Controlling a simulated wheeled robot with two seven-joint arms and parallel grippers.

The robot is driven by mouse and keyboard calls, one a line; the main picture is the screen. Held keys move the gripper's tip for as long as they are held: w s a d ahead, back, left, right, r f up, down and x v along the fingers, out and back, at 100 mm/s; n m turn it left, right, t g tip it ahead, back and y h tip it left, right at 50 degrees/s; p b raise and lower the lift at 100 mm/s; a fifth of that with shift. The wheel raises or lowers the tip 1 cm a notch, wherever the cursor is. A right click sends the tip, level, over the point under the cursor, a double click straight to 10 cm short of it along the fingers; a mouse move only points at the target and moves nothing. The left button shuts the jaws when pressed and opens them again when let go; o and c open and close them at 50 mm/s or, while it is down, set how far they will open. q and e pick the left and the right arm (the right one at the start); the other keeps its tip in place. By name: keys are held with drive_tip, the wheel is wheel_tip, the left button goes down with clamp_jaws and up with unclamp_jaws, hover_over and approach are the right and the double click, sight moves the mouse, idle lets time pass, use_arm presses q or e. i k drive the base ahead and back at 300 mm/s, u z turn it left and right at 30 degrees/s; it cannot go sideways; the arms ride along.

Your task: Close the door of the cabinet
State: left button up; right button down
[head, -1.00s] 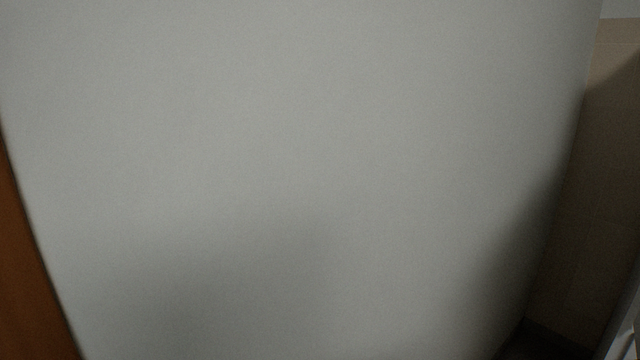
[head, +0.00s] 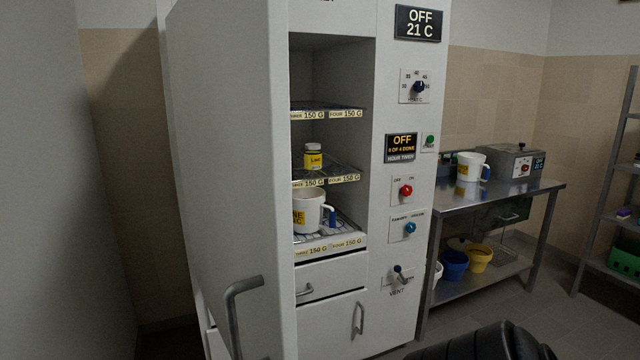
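The tall white cabinet (head: 390,325) stands in the middle of the head view. Its door (head: 225,180) is open, swung out on the left side toward me, with a grey bar handle (head: 240,300) low on it. Inside are wire shelves with 150 G labels, a small yellow-labelled jar (head: 313,160) on the middle shelf and a white mug (head: 307,215) with a blue handle on the lower shelf. Neither of my grippers shows in the head view.
A steel table (head: 520,190) with a white jug (head: 470,166) and a grey box device (head: 515,160) stands right of the cabinet. Buckets sit below it. A shelf rack (head: 605,190) is at the far right. A dark rounded shape at the bottom edge is unclear.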

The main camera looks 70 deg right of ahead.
sight(228, 59)
drive_tip(key=z, duration=1.55)
drive_tip(key=i, duration=0.5)
drive_tip(key=k, duration=0.5)
drive_tip(key=u, duration=1.65)
drive_tip(key=k, duration=1)
drive_tip(key=z, duration=1)
drive_tip(key=i, duration=1)
drive_tip(key=z, duration=0.05)
